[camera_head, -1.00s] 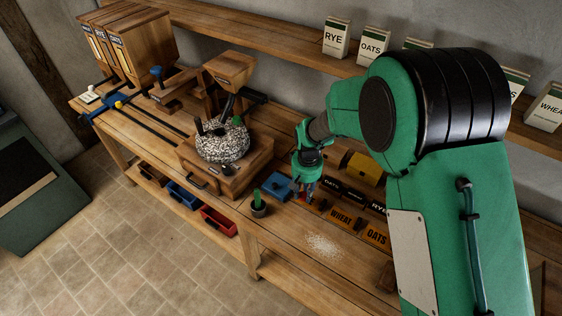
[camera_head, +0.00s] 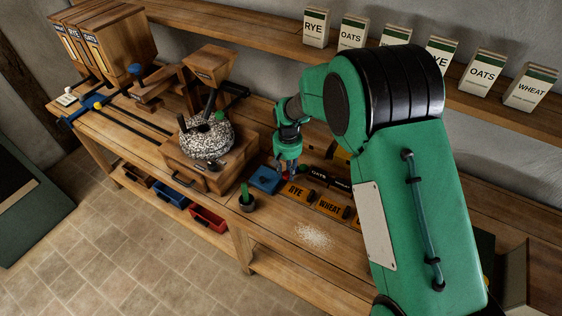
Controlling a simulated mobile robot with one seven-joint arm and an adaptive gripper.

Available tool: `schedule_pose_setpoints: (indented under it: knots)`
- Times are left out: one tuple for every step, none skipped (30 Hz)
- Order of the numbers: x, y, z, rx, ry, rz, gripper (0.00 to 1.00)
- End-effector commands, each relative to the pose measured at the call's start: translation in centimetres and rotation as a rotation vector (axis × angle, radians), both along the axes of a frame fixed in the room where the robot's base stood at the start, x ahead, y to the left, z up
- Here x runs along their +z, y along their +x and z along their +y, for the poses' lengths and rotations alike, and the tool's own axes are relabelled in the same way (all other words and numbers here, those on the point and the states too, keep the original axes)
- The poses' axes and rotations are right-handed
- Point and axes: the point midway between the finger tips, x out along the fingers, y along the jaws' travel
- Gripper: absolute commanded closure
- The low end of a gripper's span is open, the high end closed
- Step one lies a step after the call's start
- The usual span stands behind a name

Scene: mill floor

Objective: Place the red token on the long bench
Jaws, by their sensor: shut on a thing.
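My gripper (camera_head: 287,171) hangs low over the long bench (camera_head: 275,222), just right of a blue block (camera_head: 265,180) and behind the RYE label. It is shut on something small. A bit of red, the red token (camera_head: 294,170), shows at the fingertips, mostly hidden by the fingers. I cannot tell whether the token touches the bench.
A stone mill (camera_head: 206,137) stands left of my gripper. Orange labelled blocks, one reading WHEAT (camera_head: 331,208), sit to the right. Spilled flour (camera_head: 314,236) lies on clear bench in front. Coloured bins (camera_head: 208,218) hang below.

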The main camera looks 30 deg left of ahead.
Motion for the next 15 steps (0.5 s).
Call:
schedule_pose_setpoints:
  knots:
    - [-0.2,0.6,0.6,0.0,0.001,-0.001,0.84]
    - [-0.2,0.9,0.8,0.0,0.001,-0.001,0.84]
    - [-0.4,1.4,1.3,0.0,0.0,0.0,0.84]
    - [-0.3,1.7,1.6,0.0,0.001,-0.001,0.84]
    - [-0.3,2.0,1.9,0.0,0.001,-0.001,0.84]
    - [-0.5,2.4,2.2,0.0,0.0,0.0,0.84]
    - [-0.5,2.8,2.5,0.0,0.001,-0.001,0.84]
    - [-0.5,3.1,2.8,0.0,0.001,-0.001,0.84]
    - [-0.6,3.5,3.2,0.0,0.0,0.0,0.84]
    - [-0.6,3.8,3.5,0.0,0.001,-0.001,0.84]
    - [-0.6,4.1,3.8,0.0,0.001,-0.001,0.84]
    - [-0.7,4.5,4.1,0.0,0.001,-0.001,0.84]
    - [-0.8,4.8,4.4,0.0,0.001,-0.001,0.84]
    - [-0.8,5.0,4.6,0.0,0.0,0.0,0.84]
    - [-0.8,5.3,4.9,0.0,0.0,0.0,0.84]
